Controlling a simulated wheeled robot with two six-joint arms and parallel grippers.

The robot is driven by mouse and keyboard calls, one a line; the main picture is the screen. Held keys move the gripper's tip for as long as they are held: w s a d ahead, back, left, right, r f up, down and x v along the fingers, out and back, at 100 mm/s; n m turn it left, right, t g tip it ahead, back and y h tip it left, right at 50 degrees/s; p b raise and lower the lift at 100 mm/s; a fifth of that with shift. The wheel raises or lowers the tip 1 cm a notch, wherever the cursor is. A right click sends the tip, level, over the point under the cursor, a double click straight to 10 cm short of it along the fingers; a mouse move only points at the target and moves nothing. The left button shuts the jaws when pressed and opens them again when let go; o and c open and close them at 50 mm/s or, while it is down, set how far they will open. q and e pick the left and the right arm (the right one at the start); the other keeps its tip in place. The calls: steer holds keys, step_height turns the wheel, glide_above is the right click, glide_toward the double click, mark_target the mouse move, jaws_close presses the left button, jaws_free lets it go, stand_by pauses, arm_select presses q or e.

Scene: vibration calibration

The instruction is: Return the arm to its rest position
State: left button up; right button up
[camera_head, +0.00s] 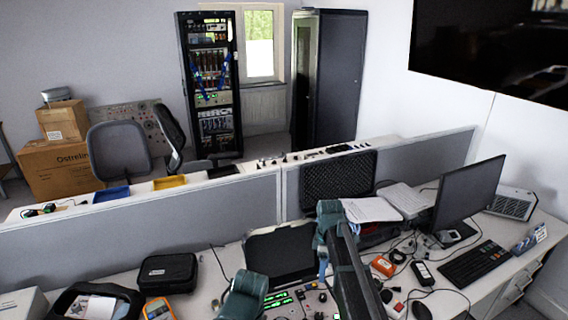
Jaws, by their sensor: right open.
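My right arm comes up from the bottom edge and bends over the middle of the desk. My right gripper (323,275) hangs below the bend, small and partly hidden by the arm, and is open with nothing seen in it. It is in front of an open black case (282,250) and near a device with green lit panels (278,300). A teal link of mine stands at the bottom edge, left of the right arm. My left gripper does not show.
A monitor (468,196), a keyboard (474,263), an orange meter (383,265) and loose cables crowd the desk at the right. A black case (168,273) lies at the left. A grey partition (150,240) runs behind the desk. Some bare desktop shows left of centre.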

steer(key=s+a+f+m+b, duration=0.2)
steer(key=s+a+m, duration=0.1)
steer(key=s, duration=0.5)
steer(key=s+a+f+m+h+b, duration=0.1)
steer(key=s+a+f+m+b, duration=0.1)
steer(key=s+a, duration=0.3)
steer(key=s+a+f+m+b, duration=0.2)
steer(key=s+a+f+m, duration=0.1)
steer(key=s, duration=0.7)
steer(key=shift+s+a+m, duration=0.4)
steer(key=shift+a+m, duration=0.1)
steer(key=shift+m, duration=0.3)
steer(key=shift+c, duration=0.2)
stand_by(0.5)
